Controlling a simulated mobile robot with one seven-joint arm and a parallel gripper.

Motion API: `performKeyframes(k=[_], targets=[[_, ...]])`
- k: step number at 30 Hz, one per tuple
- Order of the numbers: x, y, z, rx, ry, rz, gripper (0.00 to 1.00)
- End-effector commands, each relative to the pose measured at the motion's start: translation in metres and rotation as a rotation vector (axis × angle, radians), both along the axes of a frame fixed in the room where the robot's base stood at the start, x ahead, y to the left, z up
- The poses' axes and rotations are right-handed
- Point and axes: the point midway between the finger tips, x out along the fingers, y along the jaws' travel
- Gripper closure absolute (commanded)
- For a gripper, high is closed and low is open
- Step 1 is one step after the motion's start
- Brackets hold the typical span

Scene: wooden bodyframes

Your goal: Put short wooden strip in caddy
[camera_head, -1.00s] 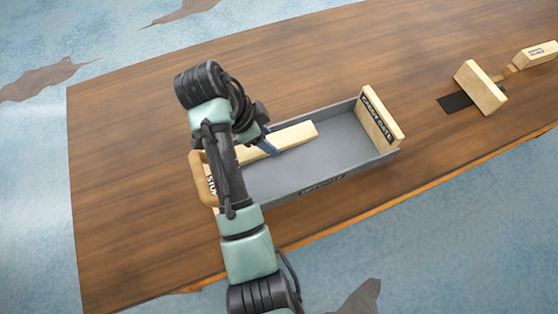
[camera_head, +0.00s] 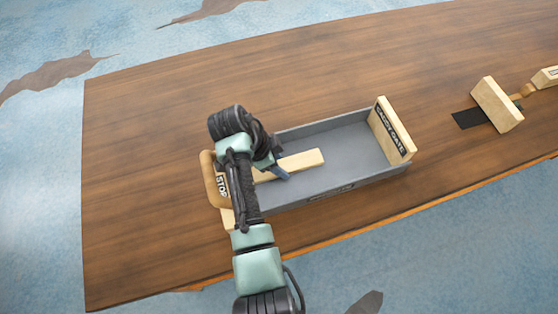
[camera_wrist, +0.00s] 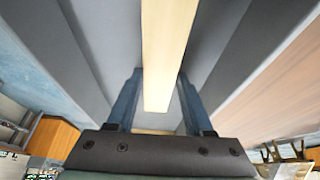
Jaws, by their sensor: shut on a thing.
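The short wooden strip (camera_head: 303,160) is pale and lies lengthwise within the walls of the grey caddy (camera_head: 345,140). I cannot tell whether it touches the floor. My gripper (camera_head: 282,173) reaches down into the caddy and is shut on the strip, with my arm hiding the strip's left end. In the wrist view, the strip (camera_wrist: 165,50) runs between the two blue fingers of my gripper (camera_wrist: 157,78), above the grey caddy floor (camera_wrist: 205,45).
A wooden gate labelled "caddy gate" (camera_head: 393,130) stands at the caddy's right end. A wooden stop with a rounded handle (camera_head: 212,180) is at its left end. Another wooden block (camera_head: 497,105) stands by a black patch (camera_head: 470,118) at the right. The table (camera_head: 150,130) left of the caddy is clear.

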Motion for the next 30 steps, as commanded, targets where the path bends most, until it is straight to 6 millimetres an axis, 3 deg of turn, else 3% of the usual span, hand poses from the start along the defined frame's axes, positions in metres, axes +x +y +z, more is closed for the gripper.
performKeyframes(k=[1,6,18,30], targets=[[0.000,0.000,-0.002,0.000,0.001,0.000,0.47],[0.000,0.000,-0.001,0.000,0.000,0.001,0.18],[0.000,0.003,0.008,0.000,-0.003,0.002,0.18],[-0.009,0.032,0.082,0.000,-0.005,0.002,0.18]])
